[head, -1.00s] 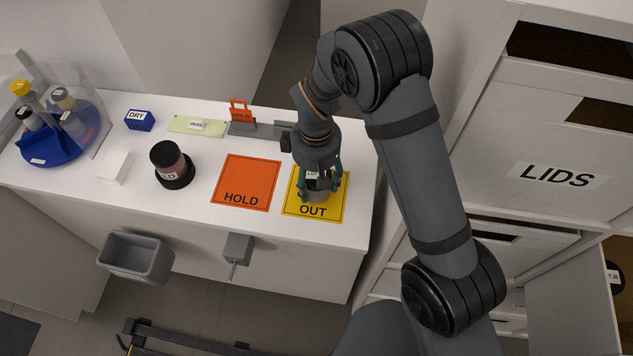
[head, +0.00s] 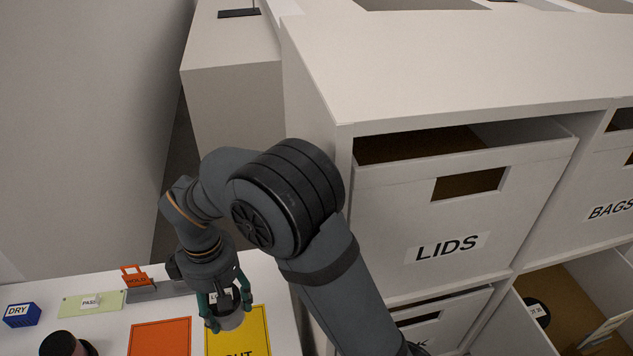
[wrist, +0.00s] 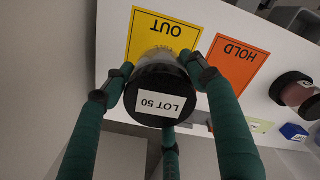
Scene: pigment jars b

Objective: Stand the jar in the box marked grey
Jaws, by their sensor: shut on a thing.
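My gripper (head: 228,312) is shut on a jar (head: 232,321) at the yellow OUT mat (head: 252,340). In the wrist view, the green fingers of my gripper (wrist: 163,97) close around the jar (wrist: 160,78), whose dark lid carries a "LOT 50" label. The jar looks upright; I cannot tell whether its base touches the mat. No box label that I can read says grey. A pulled-out box (head: 510,325) at the lower right has its label out of sight and holds a dark round-lidded thing (head: 538,312).
The LIDS box (head: 400,205) and BAGS box (head: 600,180) sit in the white shelf unit right of my arm. A lower box label (head: 420,344) is partly hidden by my arm. A dark-lidded jar (head: 65,346), an orange mat (head: 160,338) and a blue DRY block (head: 20,314) are left.

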